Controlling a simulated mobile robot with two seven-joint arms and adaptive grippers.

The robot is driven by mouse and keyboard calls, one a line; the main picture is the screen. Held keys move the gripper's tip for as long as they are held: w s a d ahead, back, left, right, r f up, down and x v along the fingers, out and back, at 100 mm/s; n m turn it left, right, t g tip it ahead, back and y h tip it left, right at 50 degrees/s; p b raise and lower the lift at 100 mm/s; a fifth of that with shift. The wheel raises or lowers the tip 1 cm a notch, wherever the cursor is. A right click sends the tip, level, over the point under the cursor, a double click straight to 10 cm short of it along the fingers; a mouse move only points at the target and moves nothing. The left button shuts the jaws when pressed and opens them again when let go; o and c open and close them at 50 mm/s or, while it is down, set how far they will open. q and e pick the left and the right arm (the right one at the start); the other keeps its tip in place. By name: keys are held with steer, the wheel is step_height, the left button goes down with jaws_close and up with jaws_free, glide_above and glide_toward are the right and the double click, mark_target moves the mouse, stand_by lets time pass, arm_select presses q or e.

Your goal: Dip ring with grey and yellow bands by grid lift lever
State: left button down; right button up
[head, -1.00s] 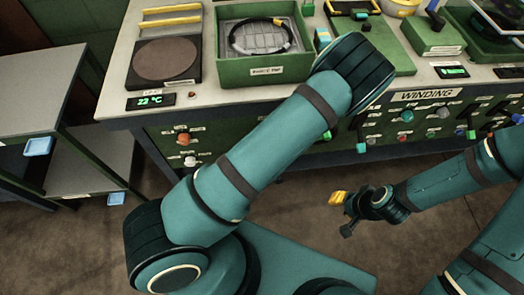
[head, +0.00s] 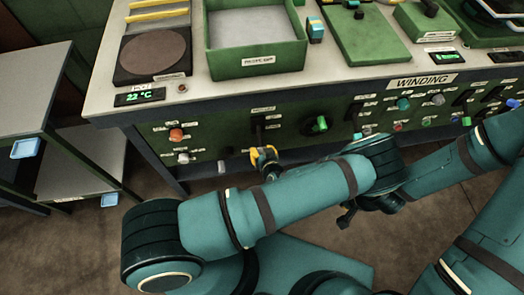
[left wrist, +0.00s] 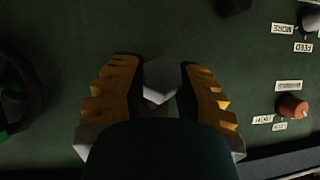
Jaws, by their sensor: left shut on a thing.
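The ring with grey and yellow bands does not show now. The green-walled basin (head: 258,66) shows only a plain pale grey surface inside, with no grid visible. My left gripper (head: 265,160) is low at the green front panel, below that basin. In the left wrist view its yellow-padded fingers (left wrist: 160,95) are shut on a pale grey lever knob (left wrist: 160,78). A dark lever slot (head: 259,127) is just above the gripper in the head view. My right gripper (head: 346,216) is partly behind my left arm, away from the panel; its fingers are hidden.
An orange knob (head: 176,134) and a green knob (head: 318,125) flank the lever. A round dark plate (head: 154,53) is left of the basin, with a display (head: 140,96) in front. A grey side table (head: 30,85) stands at the left.

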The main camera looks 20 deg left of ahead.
stand_by(0.4)
arm_select(q)
steer(key=c, duration=0.6)
jaws_free()
steer(key=shift+w+f, duration=0.1)
steer(key=v, duration=1.2)
